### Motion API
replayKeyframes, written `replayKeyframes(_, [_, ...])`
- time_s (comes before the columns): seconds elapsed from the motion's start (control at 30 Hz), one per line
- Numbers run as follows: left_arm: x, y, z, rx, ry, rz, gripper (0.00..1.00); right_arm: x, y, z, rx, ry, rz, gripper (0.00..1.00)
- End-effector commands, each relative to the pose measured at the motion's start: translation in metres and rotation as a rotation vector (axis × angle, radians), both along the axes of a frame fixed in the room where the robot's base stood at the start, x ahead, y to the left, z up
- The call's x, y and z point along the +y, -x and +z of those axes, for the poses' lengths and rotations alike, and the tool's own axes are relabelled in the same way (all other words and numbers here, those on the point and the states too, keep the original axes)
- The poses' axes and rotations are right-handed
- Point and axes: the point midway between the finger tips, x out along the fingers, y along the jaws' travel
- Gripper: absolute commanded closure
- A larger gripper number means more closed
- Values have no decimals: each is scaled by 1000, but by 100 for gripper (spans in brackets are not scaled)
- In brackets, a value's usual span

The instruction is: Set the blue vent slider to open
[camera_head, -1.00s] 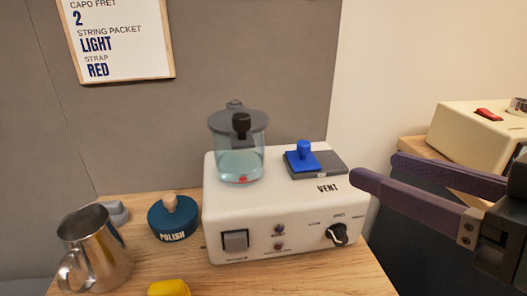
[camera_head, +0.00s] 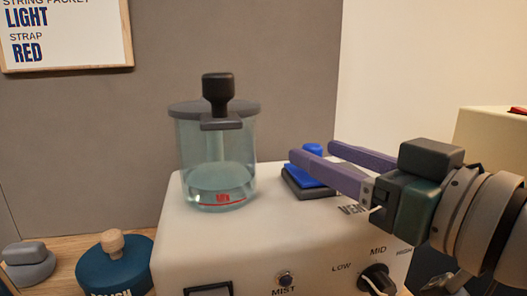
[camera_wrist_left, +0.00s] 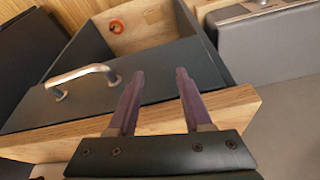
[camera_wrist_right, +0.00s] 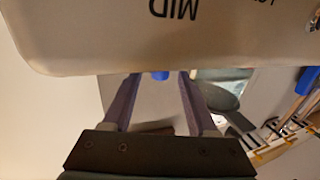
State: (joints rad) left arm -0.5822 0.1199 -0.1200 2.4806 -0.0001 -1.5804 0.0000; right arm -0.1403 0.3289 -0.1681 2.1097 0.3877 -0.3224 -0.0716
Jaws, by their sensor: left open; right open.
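The blue vent slider (camera_head: 300,178) sits on a dark grey plate (camera_head: 298,190) on top of the white machine (camera_head: 190,235), by the VENT label. Its upright blue knob (camera_head: 313,150) shows between the purple fingers of my right gripper (camera_head: 312,148), which is open. The fingers hide part of the slider and plate. In the right wrist view the blue knob (camera_wrist_right: 160,75) appears between the open fingertips (camera_wrist_right: 157,76); I cannot tell whether they touch it. My left gripper (camera_wrist_left: 160,71) is open and empty, in the left wrist view only.
A lidded glass tank (camera_head: 215,160) stands on the machine, left of the slider. A dial (camera_head: 375,280) is on the front. A blue polish tin (camera_head: 112,268) stands at lower left. The left wrist view shows an open wooden drawer with a metal handle (camera_wrist_left: 80,76).

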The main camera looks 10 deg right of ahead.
Motion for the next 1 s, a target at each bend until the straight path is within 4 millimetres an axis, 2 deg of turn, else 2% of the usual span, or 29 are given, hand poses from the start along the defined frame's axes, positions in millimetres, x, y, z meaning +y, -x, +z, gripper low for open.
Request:
replayKeyframes(0.2, [0,0,-4,-1,0,0,50,8,-23,0,-1,-1,0,42])
replayKeyframes(0.57, [0,0,-4,-1,0,0,50,10,-27,0,1,0,1,42])
replayKeyframes(1.0, [0,-1,-4,-2,0,0,50,10,-27,0,1,0,1,90])
